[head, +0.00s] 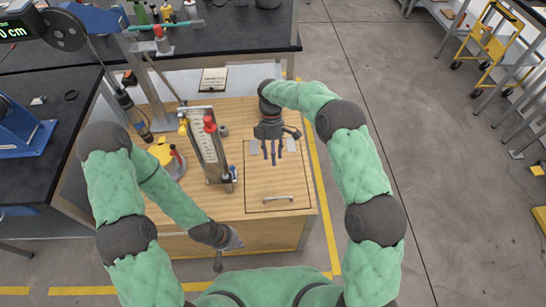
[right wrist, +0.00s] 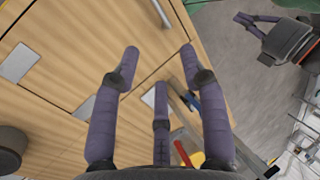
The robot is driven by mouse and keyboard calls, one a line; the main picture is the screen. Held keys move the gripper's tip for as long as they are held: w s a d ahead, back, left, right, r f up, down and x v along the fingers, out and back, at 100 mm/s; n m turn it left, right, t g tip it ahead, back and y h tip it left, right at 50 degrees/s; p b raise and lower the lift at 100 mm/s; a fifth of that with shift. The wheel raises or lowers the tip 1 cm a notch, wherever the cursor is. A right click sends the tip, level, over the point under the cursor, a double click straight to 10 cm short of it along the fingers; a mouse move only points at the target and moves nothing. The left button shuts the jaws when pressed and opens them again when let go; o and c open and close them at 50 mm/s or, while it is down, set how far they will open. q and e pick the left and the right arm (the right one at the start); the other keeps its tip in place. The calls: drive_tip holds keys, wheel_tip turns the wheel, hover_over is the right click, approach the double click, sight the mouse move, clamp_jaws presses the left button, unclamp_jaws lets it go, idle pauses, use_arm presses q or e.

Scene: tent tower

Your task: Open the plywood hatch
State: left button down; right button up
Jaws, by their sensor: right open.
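The plywood hatch (head: 265,180) is a rectangular panel outlined by a dark seam in the wooden bench top. It lies flush and shut. Its silver bar handle (head: 277,199) is near the front edge and also shows at the top of the right wrist view (right wrist: 160,12). Grey metal plates (right wrist: 18,62) lie along the far side. My right gripper (head: 272,158) points down over the far part of the hatch, fingers spread and empty, away from the handle. My left gripper (head: 222,258) hangs low by the bench's front; its opening is unclear.
Left of the hatch stands an upright gauge with a red knob (head: 210,124). A yellow round device (head: 163,152) sits farther left. A booklet (head: 213,79) lies at the back. Open floor (head: 400,130) is to the right of the bench.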

drive_tip(key=v, duration=1)
drive_tip(key=shift+w+r, duration=0.2)
drive_tip(key=shift+r, duration=0.05)
